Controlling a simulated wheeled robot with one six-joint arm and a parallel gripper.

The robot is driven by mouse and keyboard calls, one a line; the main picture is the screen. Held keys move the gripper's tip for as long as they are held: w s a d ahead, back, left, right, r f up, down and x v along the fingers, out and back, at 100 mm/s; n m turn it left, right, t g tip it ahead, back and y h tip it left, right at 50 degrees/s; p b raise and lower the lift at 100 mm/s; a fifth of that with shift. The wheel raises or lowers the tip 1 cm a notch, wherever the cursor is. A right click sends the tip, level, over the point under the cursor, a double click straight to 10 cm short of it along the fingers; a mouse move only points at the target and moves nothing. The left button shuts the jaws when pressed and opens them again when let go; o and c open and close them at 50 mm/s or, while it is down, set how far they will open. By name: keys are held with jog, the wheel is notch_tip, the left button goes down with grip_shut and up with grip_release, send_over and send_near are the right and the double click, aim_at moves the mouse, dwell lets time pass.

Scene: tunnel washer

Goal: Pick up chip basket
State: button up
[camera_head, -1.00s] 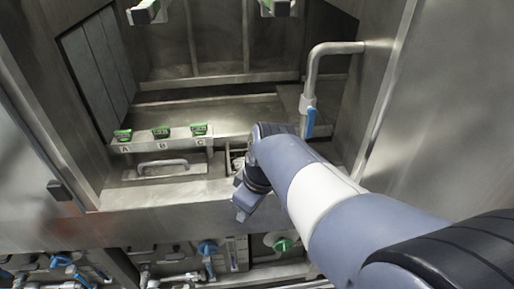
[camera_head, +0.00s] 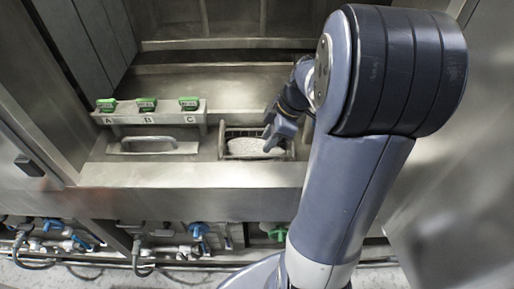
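The chip basket (camera_head: 223,143) is a small wire-sided basket set in the steel basin, right of the labelled rack. Something pale and lumpy lies in it. My gripper (camera_head: 274,143) is at the right part of the basket and overlaps it in the picture. I cannot tell whether it touches the basket. The fingers are small and dark, so I cannot tell whether they are open or shut. My gripper and arm hide part of the basket's right side.
A steel rack (camera_head: 150,116) with green-topped items marked A, B and C stands to the left. A metal handle (camera_head: 148,141) lies in front of it. The steel front ledge (camera_head: 190,176) runs below, with pipes and blue valves (camera_head: 198,230) underneath.

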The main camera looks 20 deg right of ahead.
aim_at(257, 156)
jog(key=shift+p+x, duration=0.6)
jog(key=shift+x, duration=2.25)
jog(key=shift+a+r, duration=0.1)
jog(key=shift+a, duration=0.1)
grip_shut()
